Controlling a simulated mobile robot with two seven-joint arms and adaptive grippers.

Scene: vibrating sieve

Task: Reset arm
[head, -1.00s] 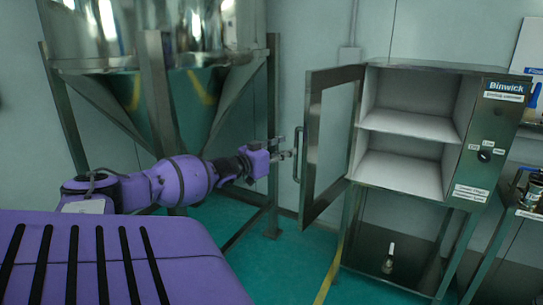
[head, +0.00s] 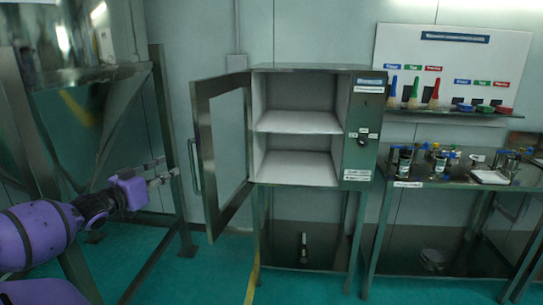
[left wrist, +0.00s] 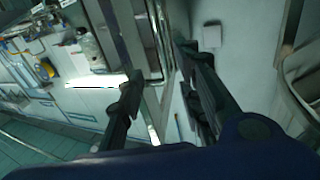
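My left gripper (head: 157,172) is at the left of the head view, its two fingers spread with nothing between them. In the left wrist view (left wrist: 162,72) the fingers also stand apart and empty. The cabinet's framed glass door (head: 226,150) stands wide open, and its handle (head: 195,167) is a little to the right of my fingertips, with a gap in the picture. The steel cabinet (head: 361,150) has two empty white shelf spaces. My right gripper is in neither view.
A steel hopper stand (head: 165,130) rises behind my left arm. To the right, a steel bench (head: 425,180) holds bottles and small items under a shelf with brushes and coloured lids. A small bottle-like thing (head: 304,247) stands under the cabinet. Green floor shows in front.

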